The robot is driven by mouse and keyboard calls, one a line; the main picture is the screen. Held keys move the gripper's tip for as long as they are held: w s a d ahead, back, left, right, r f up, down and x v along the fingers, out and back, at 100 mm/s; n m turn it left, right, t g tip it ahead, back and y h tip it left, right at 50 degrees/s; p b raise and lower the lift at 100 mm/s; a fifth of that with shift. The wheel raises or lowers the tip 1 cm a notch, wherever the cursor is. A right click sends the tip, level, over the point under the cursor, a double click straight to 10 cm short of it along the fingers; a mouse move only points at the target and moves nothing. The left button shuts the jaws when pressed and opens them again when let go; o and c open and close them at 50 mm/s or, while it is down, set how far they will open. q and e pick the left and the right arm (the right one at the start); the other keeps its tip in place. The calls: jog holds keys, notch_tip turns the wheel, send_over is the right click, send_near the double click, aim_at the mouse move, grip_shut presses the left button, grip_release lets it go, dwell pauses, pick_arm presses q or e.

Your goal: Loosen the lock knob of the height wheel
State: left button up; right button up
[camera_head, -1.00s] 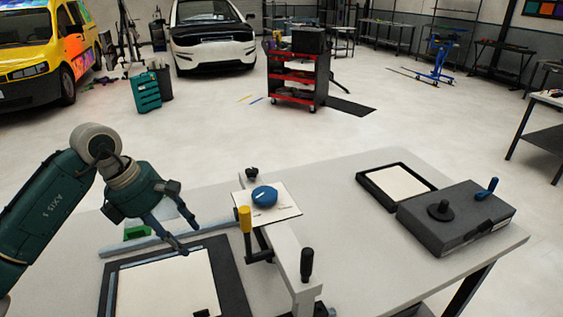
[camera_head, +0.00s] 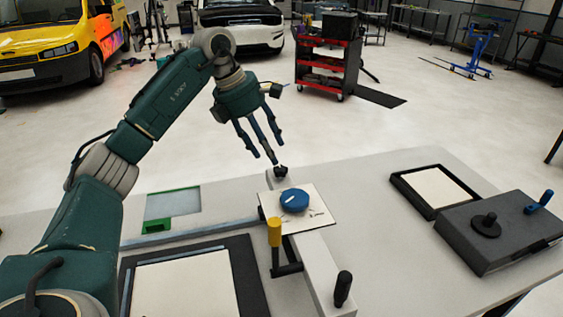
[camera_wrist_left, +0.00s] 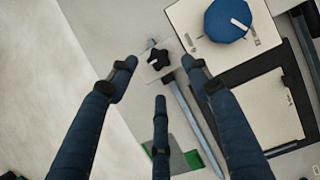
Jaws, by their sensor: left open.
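A small black star-shaped knob (camera_head: 281,172) stands at the far end of the grey beam, just behind the blue round wheel (camera_head: 294,201) on its white plate (camera_head: 320,217). My left gripper (camera_head: 267,152) is open and empty, its fingers pointing down above and just behind the knob. In the left wrist view the black knob (camera_wrist_left: 157,60) shows between the two front fingertips, with the third finger below it. The blue wheel (camera_wrist_left: 226,20) is up and to the right there. I see no contact with the knob. My right gripper is out of view.
A yellow-topped handle (camera_head: 275,232) and a black handle (camera_head: 343,288) stand up from the fixture. A black-framed white panel (camera_head: 190,285) lies at front left, a green-edged tray (camera_head: 172,203) behind it. A dark box (camera_head: 500,235) stands at right.

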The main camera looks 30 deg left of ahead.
aim_at(279, 168)
pick_arm(q)
jog(key=x, duration=0.4)
jog(key=shift+w+f+p, duration=0.2)
jog(key=shift+f+p, duration=0.15)
jog(key=shift+p, duration=0.05)
jog(key=shift+x, duration=0.75)
jog(key=shift+c, duration=0.5)
jog(key=c, duration=1)
jog(key=shift+c, duration=0.2)
